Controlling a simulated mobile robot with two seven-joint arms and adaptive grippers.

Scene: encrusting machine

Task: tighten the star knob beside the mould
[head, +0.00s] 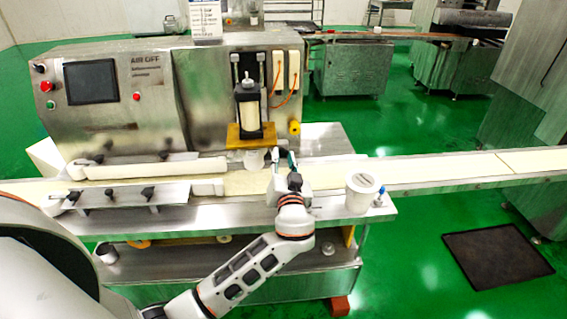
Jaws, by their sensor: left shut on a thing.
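The white mould (254,159) sits under the yellow plate (250,136) of the encrusting machine, above the belt. My left gripper (283,158) is just right of the mould, with its fingers pointing away from me. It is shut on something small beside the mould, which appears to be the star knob. The fingers and hand hide the knob, so its shape and angle cannot be seen. My right gripper is not in view.
A white tub (361,192) stands on the near right bench corner, with a small blue-topped item (381,193) beside it. Black knobs (147,191) line the guide rails at left. A yellow knob (294,127) is on the machine's side. The conveyor belt (440,171) runs right.

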